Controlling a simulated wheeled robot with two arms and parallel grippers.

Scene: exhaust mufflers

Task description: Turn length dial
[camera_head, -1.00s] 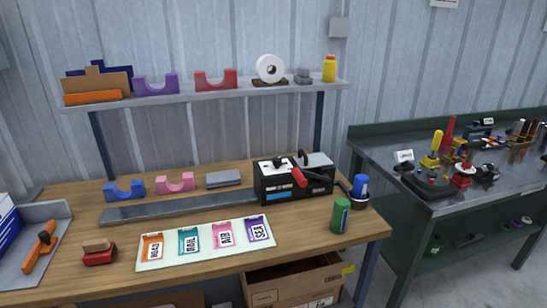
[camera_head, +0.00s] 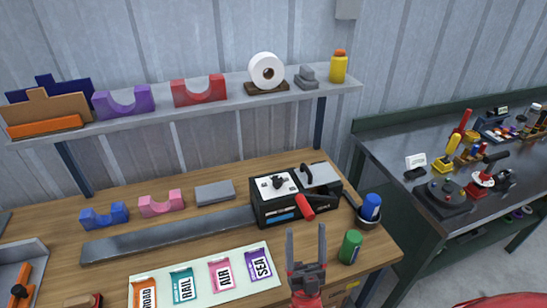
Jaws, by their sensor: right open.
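A black box-shaped machine (camera_head: 300,217) stands on the wooden workbench, right of the middle. On its white top plate sits a small black knob (camera_head: 278,182), which looks like the length dial. A red-handled lever (camera_head: 305,206) hangs at the machine's front, and a black handle arches over its grey right part. My right gripper (camera_head: 306,231) is open and empty, its fingers pointing up the picture, in front of and below the machine. It appears apart from the knob. My left gripper is not in view.
A green can (camera_head: 350,247) stands close right of my right gripper. A blue-capped can (camera_head: 371,207) sits in a dark holder beside the machine. A label mat (camera_head: 205,295) lies to the left. A grey bar (camera_head: 170,233) runs left from the machine. A shelf (camera_head: 225,104) spans above.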

